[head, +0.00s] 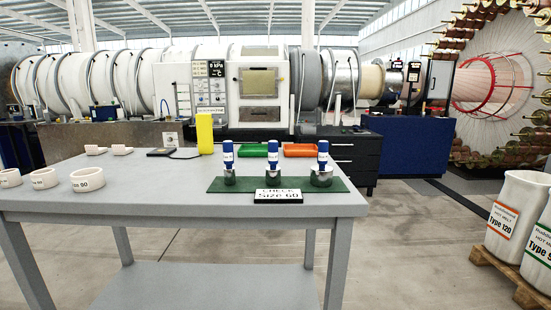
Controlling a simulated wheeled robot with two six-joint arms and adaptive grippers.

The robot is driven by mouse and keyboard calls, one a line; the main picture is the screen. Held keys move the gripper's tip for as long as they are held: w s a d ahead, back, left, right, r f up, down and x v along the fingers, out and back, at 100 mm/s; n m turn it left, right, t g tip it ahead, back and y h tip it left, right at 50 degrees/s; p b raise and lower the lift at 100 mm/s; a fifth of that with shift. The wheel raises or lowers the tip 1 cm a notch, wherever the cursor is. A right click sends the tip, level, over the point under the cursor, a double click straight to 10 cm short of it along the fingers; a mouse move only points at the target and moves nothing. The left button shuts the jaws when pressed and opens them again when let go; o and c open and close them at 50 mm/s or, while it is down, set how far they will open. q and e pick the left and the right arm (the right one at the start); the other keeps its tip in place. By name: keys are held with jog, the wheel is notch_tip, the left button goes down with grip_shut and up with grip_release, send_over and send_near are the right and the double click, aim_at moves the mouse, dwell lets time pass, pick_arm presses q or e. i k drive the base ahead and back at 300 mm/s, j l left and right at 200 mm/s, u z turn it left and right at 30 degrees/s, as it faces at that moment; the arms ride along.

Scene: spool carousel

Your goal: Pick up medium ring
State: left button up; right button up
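Three white rings stand in a row at the left end of the grey table. The middle ring (44,182) looks medium in size; its label is too small to read. The right ring (87,184) looks largest and its partly legible label seems to end in 90. The left ring (10,181) is near the picture's left edge. The rings stand apart from one another, and no gripper touches them. Neither of my grippers is in view.
On the grey table (150,205), a green mat (218,186) holds three blue-topped metal pieces behind a sign (278,196) reading "CHECK Size 60". The table's middle is clear.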

aim_at(46, 178)
jog(key=u, duration=1.45)
